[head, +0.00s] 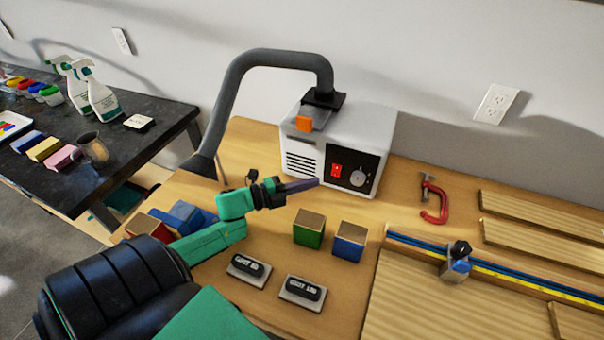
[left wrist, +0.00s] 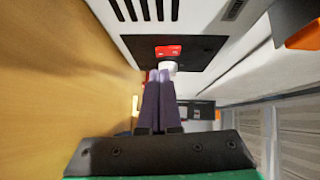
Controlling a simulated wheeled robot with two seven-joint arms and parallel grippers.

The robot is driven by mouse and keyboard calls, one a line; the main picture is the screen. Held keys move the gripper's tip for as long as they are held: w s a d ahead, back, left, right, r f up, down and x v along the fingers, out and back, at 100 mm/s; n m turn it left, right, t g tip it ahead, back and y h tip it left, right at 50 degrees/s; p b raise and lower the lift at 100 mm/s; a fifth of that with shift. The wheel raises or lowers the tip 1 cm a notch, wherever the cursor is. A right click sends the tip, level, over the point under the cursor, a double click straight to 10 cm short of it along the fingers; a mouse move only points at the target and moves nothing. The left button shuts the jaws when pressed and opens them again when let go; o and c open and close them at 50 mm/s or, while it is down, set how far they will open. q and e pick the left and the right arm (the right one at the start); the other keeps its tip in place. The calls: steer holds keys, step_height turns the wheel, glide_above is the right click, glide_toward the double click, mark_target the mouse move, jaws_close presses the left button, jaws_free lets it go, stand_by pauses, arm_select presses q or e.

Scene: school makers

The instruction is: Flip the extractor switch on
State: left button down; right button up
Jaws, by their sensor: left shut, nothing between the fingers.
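The extractor (head: 355,135) is a white box with a grey hose, standing on the wooden bench. Its black front panel (head: 346,186) carries a red switch (head: 337,170) and a round grey knob (head: 358,177). My left gripper (head: 317,183) is shut and empty, its fingertips close in front of the panel, just below and left of the switch in the head view. In the left wrist view the red switch (left wrist: 168,51) shows just beyond the fingertips (left wrist: 160,75), with a pale round part between them. I cannot tell whether the fingers touch the panel. My right gripper is not in view.
Green (head: 309,228) and blue (head: 349,241) wood-topped blocks stand in front of the extractor. Two labelled black-handled pieces (head: 302,292) lie nearer. A red clamp (head: 435,204) and wooden boards (head: 540,243) lie to the right. A dark table (head: 150,112) stands at left.

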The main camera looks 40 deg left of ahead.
mark_target(338, 175)
arm_select(q)
steer(key=b+x, duration=0.2)
steer(key=x, duration=0.2)
steer(key=shift+w+d+f, duration=0.1)
steer(key=shift+w+f, duration=0.1)
steer(key=shift+w, duration=0.05)
steer(key=shift+w+d+r, duration=0.1)
steer(key=shift+w+d, duration=0.05)
steer(key=shift+w, duration=0.15)
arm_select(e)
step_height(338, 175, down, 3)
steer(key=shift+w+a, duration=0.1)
